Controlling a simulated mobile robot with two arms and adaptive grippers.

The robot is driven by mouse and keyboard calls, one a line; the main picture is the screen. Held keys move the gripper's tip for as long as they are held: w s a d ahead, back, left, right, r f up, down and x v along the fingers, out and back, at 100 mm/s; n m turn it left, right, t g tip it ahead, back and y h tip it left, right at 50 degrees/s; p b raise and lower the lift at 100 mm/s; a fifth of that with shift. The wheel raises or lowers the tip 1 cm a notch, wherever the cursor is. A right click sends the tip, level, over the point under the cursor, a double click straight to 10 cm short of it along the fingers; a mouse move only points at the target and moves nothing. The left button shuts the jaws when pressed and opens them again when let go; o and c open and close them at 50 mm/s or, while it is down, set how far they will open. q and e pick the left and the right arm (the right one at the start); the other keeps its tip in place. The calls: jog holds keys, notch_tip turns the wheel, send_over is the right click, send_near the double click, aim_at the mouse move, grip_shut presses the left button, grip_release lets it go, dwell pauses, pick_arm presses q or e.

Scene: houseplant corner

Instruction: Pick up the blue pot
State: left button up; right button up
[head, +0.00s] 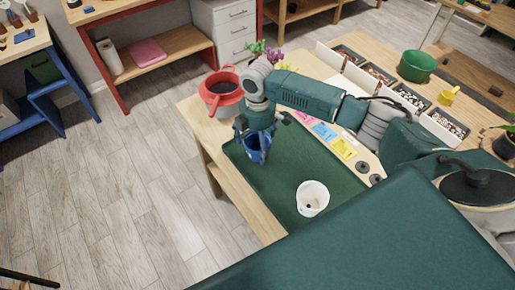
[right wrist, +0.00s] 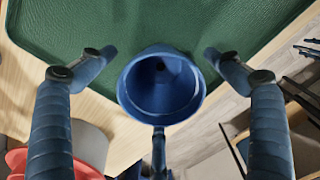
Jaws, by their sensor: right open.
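The blue pot (head: 258,146) is at the far left part of the green mat (head: 282,196), under my right gripper (head: 256,134) and partly hidden by it. In the right wrist view the blue pot (right wrist: 160,88) shows its open rim and dark inside, with a hole at the bottom. The open fingers of my right gripper (right wrist: 160,58) stand to its left and right, with visible gaps; a third finger shows below it. Whether the pot touches the mat is unclear. My left gripper is not in view.
A white pot (head: 312,199) stands on the mat. A red watering can (head: 221,93) is behind the gripper at the table's left edge. Coloured cards (head: 324,131) lie right of the gripper, before bins (head: 380,72) of material. A green pot (head: 416,66) stands farther right.

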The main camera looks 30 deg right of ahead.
aim_at(257, 143)
jog(key=shift+c, duration=1)
jog(key=c, duration=1.1)
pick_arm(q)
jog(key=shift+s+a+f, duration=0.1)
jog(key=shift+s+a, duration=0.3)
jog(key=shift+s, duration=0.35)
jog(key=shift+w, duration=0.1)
pick_arm(e)
jog(key=shift+r, duration=0.65)
pick_arm(q)
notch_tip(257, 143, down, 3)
jog(key=b, duration=0.3)
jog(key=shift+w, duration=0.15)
pick_arm(e)
notch_tip(257, 143, up, 19)
jog(key=shift+f, duration=0.1)
